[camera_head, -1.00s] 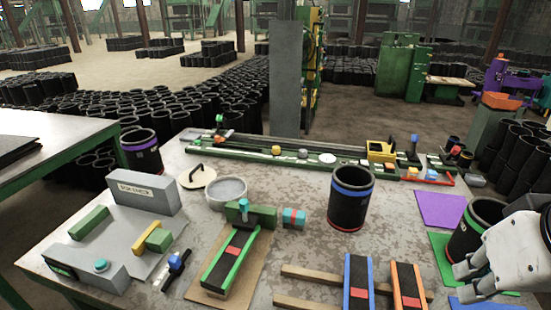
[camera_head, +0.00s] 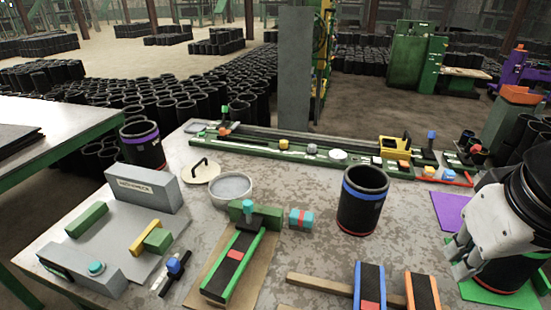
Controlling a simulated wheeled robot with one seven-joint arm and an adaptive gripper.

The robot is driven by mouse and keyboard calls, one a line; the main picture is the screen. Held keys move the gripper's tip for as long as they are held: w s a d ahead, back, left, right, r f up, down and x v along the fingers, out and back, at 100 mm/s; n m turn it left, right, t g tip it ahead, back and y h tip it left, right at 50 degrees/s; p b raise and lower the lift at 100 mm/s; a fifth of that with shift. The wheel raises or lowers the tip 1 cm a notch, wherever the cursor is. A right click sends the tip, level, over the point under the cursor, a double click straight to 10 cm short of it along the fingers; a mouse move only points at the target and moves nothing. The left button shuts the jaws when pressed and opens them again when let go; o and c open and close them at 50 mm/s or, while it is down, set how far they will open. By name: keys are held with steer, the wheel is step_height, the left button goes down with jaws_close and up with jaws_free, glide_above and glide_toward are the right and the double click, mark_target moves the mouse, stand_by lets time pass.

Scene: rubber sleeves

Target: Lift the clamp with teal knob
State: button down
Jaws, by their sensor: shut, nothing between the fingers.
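A clamp with a teal knob (camera_head: 248,207) stands at the far end of a green-edged black strip (camera_head: 232,265) on the table. The knob stands upright on a dark piece over a green block. My gripper (camera_head: 457,262) is at the right edge of the view, white with grey fingers, far to the right of the clamp. Its fingers point down and left, beside a black sleeve standing on a green mat (camera_head: 475,294). It is shut and holds nothing. My wrist hides much of that sleeve.
A black sleeve with a blue band (camera_head: 362,200) stands between the clamp and my gripper. A teal-and-red block (camera_head: 301,219) lies right of the clamp. A smaller clamp with a blue knob (camera_head: 173,266) lies left. A long green rail (camera_head: 260,143) crosses the back.

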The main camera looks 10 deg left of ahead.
steer(key=w+a+f+n+t+h+b, duration=0.1)
steer(key=w+a+f+n+h, duration=0.3)
steer(key=w, duration=0.3)
steer(key=w+a+f+n+t+h+b, duration=0.1)
steer(key=w+a+f+n+b, duration=0.1)
steer(key=w+a+f+n, duration=0.4)
steer(key=w+a+f+n+t+h+b, duration=0.1)
steer(key=w+a+f+n+h, duration=0.25)
steer(key=w+n, duration=0.35)
steer(key=n+t+y+b, duration=0.1)
steer(key=n+t+y, duration=0.65)
steer(key=n, duration=0.65)
glide_toward(250, 213)
steer(key=shift+t+h, duration=0.85)
steer(key=shift+h, duration=0.05)
steer(key=s+a+f, duration=0.3)
steer(key=f, duration=0.1)
steer(key=shift+s+a, duration=0.25)
steer(key=shift+a, duration=0.15)
steer(key=x, duration=1)
steer(key=shift+b, duration=0.3)
steer(key=shift+r+m, duration=0.2)
steer(key=shift+m, duration=0.1)
